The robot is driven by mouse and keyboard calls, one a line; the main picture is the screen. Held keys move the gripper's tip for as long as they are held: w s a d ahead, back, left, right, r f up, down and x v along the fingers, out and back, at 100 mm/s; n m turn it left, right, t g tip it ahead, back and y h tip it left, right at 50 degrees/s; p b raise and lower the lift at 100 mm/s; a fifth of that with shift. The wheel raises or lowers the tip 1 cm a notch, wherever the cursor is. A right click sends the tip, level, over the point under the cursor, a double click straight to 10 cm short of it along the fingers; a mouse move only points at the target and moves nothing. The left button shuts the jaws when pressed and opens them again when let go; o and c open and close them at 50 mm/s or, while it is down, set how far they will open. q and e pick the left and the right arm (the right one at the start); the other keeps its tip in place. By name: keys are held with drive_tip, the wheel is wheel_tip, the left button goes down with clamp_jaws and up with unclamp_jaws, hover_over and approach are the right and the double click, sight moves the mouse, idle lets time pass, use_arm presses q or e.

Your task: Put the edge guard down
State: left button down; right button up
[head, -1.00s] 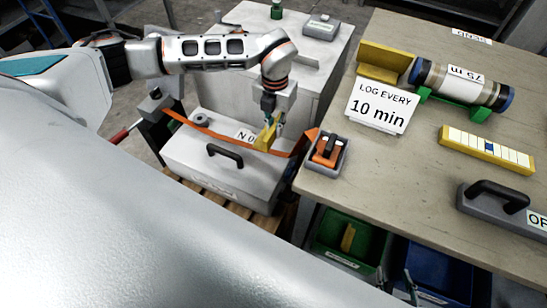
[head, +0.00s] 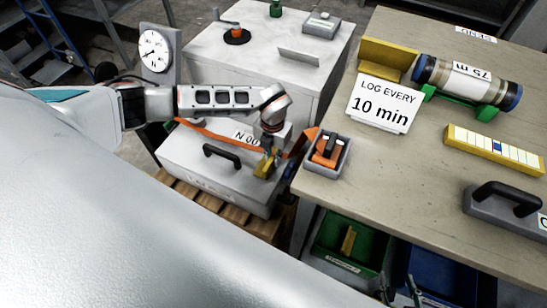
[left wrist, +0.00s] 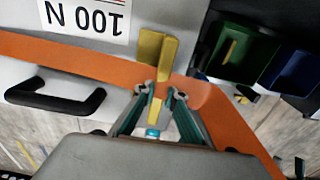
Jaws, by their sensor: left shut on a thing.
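The edge guard is a small yellow angled piece (head: 264,167). My left gripper (head: 270,152) is shut on it, at the right end of the grey case. In the left wrist view the edge guard (left wrist: 153,55) sticks out beyond the fingertips (left wrist: 162,92), overlapping the orange strap (left wrist: 75,58). I cannot tell whether it touches the strap or the case. The strap lies across the grey case (head: 190,165) with a black handle. My right gripper (head: 398,290) shows only its fingertips at the bottom edge, apart and apparently empty.
An orange ratchet-like piece in a grey tray (head: 343,160) sits on the table corner beside the case. A green bin (head: 322,235) with a yellow piece and a blue bin (head: 440,272) are below. A grey cabinet (head: 235,70) stands behind the case.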

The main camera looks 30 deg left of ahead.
sight(273, 156)
use_arm(q)
drive_tip(key=c, duration=2.1)
unclamp_jaws()
drive_tip(key=shift+f, duration=0.1)
wheel_tip(273, 156, up, 12)
drive_tip(key=shift+f+p, duration=0.25)
drive_tip(key=shift+p, duration=0.8)
drive_tip(key=shift+r, duration=0.45)
